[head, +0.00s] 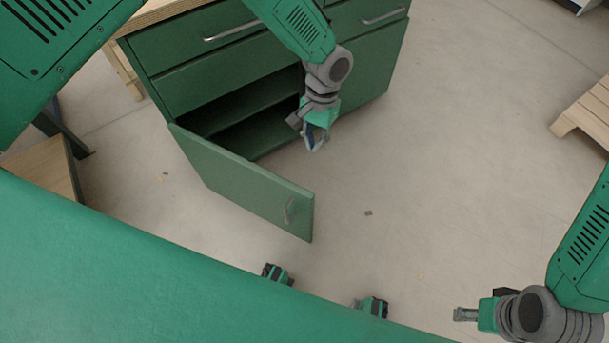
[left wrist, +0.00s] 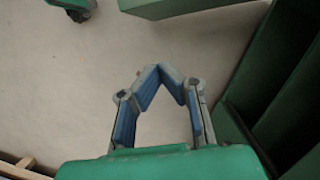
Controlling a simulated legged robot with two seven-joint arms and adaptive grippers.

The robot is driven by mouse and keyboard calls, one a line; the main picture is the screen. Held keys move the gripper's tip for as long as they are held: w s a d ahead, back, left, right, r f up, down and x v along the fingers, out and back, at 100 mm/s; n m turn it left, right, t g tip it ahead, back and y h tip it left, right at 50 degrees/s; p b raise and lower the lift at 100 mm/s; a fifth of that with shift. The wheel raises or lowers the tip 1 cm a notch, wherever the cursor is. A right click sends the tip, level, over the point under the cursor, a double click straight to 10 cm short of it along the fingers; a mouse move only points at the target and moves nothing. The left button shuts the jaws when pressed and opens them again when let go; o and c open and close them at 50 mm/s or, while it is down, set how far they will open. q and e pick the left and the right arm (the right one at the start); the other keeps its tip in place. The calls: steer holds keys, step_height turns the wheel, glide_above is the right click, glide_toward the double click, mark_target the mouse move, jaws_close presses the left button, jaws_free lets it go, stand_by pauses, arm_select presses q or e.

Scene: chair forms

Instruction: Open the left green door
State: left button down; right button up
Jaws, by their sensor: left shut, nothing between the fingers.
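The left green door (head: 245,185) stands swung wide open from the lower left of the green cabinet, with its grey handle (head: 289,210) near the free end. The shelves behind it are exposed. My left gripper (head: 316,146) is in front of the cabinet opening, apart from the door and its handle. In the left wrist view its fingertips (left wrist: 163,70) meet with nothing between them, and part of the door (left wrist: 185,6) shows at the top. My right gripper (head: 465,314) is at the lower right, far from the door; its finger gap is not clear.
The green cabinet (head: 215,80) has drawers with grey handles above the opening, and its right door (head: 375,65) is closed. A wooden slatted piece (head: 590,112) stands at the right edge. A wooden box (head: 45,170) is at the left. The floor between is mostly clear.

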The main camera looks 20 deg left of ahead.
arm_select(q)
steer(key=s+a+f+b, duration=0.1)
steer(key=s+f+b, duration=0.2)
steer(key=s+f, duration=0.2)
steer(key=x, duration=0.3)
steer(key=shift+w+a+f, duration=0.15)
steer(key=shift+a+f, duration=0.2)
steer(key=shift+f, duration=0.1)
